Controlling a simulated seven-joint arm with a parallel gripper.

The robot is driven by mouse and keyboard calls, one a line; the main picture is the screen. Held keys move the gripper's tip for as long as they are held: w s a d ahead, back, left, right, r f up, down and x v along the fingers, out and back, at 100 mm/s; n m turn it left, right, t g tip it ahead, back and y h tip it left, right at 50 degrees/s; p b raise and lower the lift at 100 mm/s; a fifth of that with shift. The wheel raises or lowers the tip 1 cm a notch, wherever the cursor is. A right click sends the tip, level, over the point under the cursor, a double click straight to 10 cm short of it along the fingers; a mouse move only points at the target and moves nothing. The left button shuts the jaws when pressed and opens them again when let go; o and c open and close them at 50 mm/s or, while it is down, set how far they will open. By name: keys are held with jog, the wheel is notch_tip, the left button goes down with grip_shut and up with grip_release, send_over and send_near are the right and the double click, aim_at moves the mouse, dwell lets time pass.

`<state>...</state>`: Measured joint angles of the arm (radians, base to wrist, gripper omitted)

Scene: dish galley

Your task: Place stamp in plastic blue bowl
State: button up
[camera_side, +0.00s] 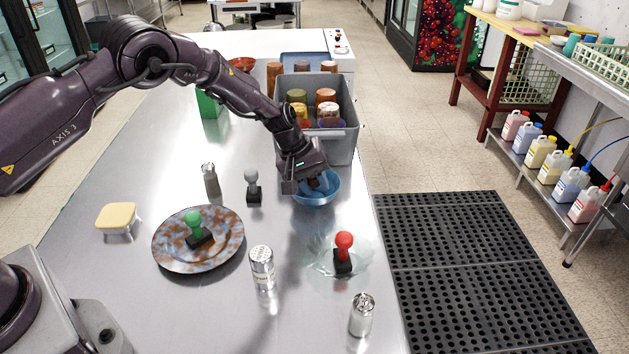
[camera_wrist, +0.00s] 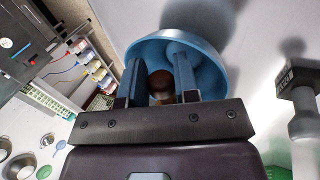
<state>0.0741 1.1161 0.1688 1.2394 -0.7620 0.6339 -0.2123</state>
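The plastic blue bowl (camera_side: 318,199) stands on the steel table, in front of the grey bin. My gripper (camera_side: 312,185) is low over it, with its fingers reaching into the bowl. In the wrist view the blue bowl (camera_wrist: 215,55) surrounds the fingertips. A stamp with a round brown knob (camera_wrist: 160,82) is between the fingers (camera_wrist: 158,78). The fingers look apart, with a gap beside the knob. The stamp's base is hidden, so I cannot tell whether it rests on the bowl's bottom. Other stamps stand outside: green (camera_side: 194,222) on a plate, red (camera_side: 344,243) and grey (camera_side: 252,181).
The grey bin (camera_side: 345,148) with cups stands close behind the bowl. The speckled plate (camera_side: 175,257), a yellow-lidded container (camera_side: 116,216) and shakers (camera_side: 262,265) are left and in front. A clear dish (camera_side: 322,262) is under the red stamp. The table's right edge is near the bowl.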

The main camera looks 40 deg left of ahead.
aim_at(315, 179)
jog(key=o, duration=0.5)
jog(key=shift+r, duration=0.1)
notch_tip(315, 179, up, 7)
jog(key=shift+f, duration=0.1)
dwell(0.5)
